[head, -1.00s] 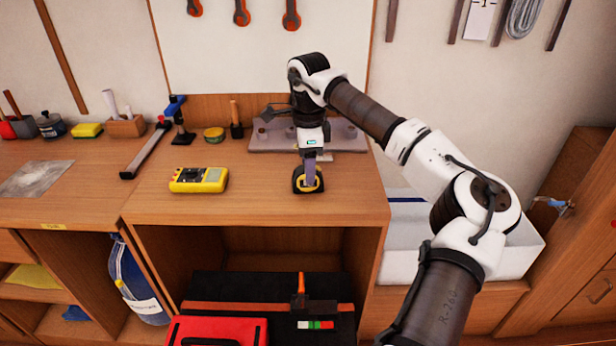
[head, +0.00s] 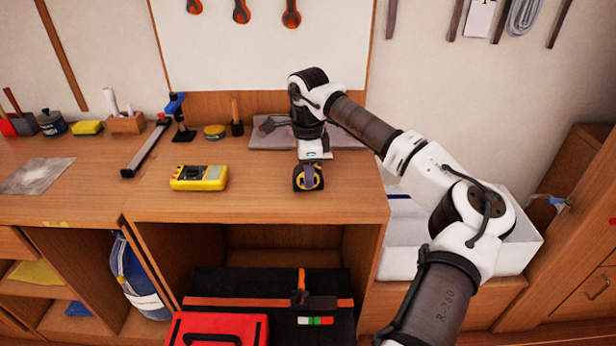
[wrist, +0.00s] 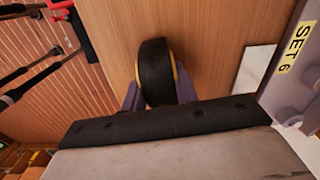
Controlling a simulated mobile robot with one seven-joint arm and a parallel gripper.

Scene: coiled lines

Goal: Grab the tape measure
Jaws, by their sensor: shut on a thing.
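The tape measure (head: 308,178), black and yellow and rounded, is near the front edge of the wooden bench top. My gripper (head: 309,172) reaches it from above and behind, and is shut on it. In the wrist view the tape measure (wrist: 157,72) shows its black rim with yellow sides, between the two purple-grey fingers (wrist: 158,95). The lower parts of the fingers are hidden by the dark edge of my wrist. I cannot tell whether it still touches the bench.
A yellow multimeter (head: 199,178) lies to the left on the bench. A grey slab (head: 347,138) lies behind the gripper. A white bin (head: 462,240) is at right. The bench front between is clear.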

